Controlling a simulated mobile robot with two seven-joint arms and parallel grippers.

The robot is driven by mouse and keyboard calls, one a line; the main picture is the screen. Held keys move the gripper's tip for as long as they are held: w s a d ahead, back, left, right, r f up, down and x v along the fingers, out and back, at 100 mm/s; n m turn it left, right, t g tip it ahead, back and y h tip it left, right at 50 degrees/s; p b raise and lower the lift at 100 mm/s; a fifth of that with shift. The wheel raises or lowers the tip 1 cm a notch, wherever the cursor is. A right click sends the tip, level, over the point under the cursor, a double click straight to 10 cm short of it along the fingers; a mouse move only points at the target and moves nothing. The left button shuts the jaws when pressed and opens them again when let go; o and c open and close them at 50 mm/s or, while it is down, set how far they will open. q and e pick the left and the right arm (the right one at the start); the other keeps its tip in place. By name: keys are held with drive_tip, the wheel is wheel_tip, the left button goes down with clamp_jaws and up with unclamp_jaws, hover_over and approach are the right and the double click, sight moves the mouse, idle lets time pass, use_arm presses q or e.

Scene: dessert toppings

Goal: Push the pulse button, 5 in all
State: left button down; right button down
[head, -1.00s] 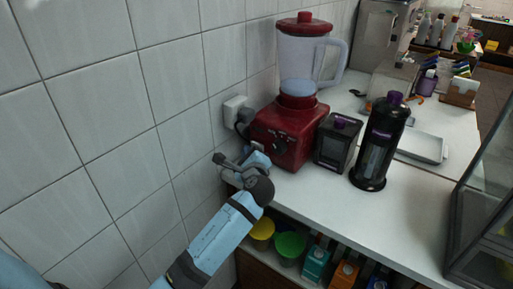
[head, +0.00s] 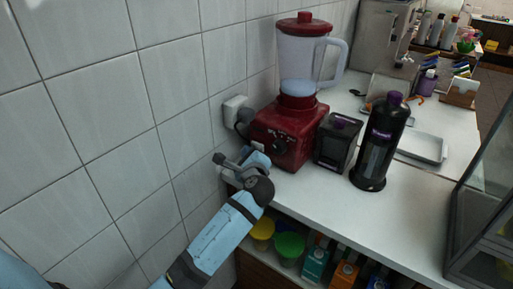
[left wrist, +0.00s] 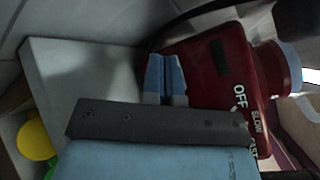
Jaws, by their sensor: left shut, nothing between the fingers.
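A red blender (head: 305,125) with a clear jug and red lid stands on the counter against the tiled wall. Its front has a dark dial (head: 279,147) and small markings. I cannot make out which control is the pulse button in the head view. My left gripper (head: 258,160) is in front of the lower left of the blender base. In the left wrist view, its blue fingertips (left wrist: 165,76) are together and empty, beside the red base (left wrist: 205,85). The words OFF and SLOW and a dark rectangle (left wrist: 219,57) show on that base. Contact cannot be told.
A dark container (head: 337,142) and a tall black bottle (head: 379,145) stand close right of the blender. A wall socket with a plug (head: 237,112) is to its left. Below the counter, a shelf holds yellow and green tubs (head: 289,248) and cartons. The front counter (head: 400,215) is clear.

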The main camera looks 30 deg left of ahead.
use_arm(q)
drive_tip(key=shift+w+r, duration=0.1)
drive_tip(key=shift+w, duration=0.15)
drive_tip(key=shift+w+p, duration=0.15)
drive_tip(key=shift+p, duration=0.15)
drive_tip(key=shift+w, duration=0.45)
idle(0.4)
idle(0.4)
drive_tip(key=shift+s+p, duration=0.7)
drive_tip(key=shift+s, duration=0.2)
